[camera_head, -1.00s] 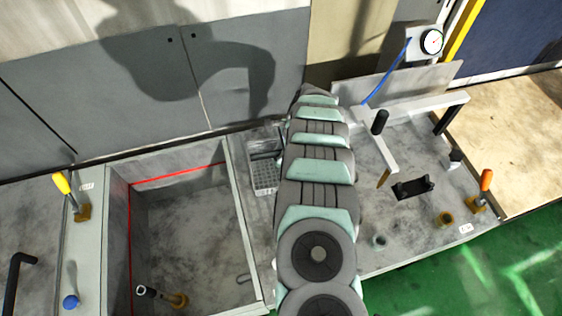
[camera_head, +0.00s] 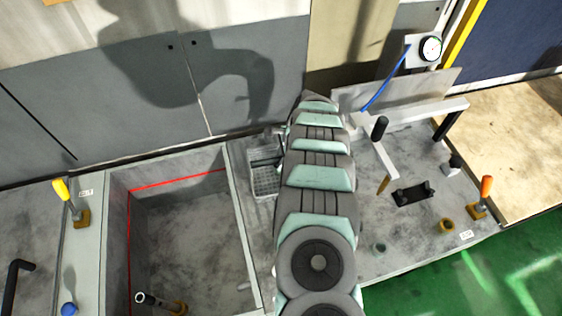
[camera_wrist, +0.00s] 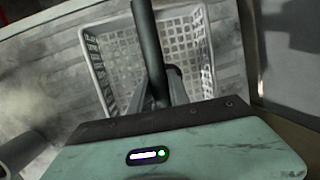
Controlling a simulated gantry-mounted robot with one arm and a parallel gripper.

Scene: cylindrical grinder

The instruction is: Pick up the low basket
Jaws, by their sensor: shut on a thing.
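The low basket is a pale grey, open plastic basket with a grid of holes. In the head view it (camera_head: 265,182) stands on the grey deck just right of the square pit, partly hidden by my arm. In the wrist view the basket (camera_wrist: 97,62) is below my gripper (camera_wrist: 160,88), its rim and slotted floor showing. A dark bar, seemingly its handle (camera_wrist: 146,35), runs across the basket and in between my fingers. My gripper is shut on this bar. In the head view my gripper is hidden behind my arm.
The open pit (camera_head: 190,235) with a red line lies left of the basket. A grey wall (camera_head: 100,90) rises behind. Right of my arm are a metal bracket with a black knob (camera_head: 380,127), a dial gauge (camera_head: 430,48) and an orange-handled lever (camera_head: 486,190).

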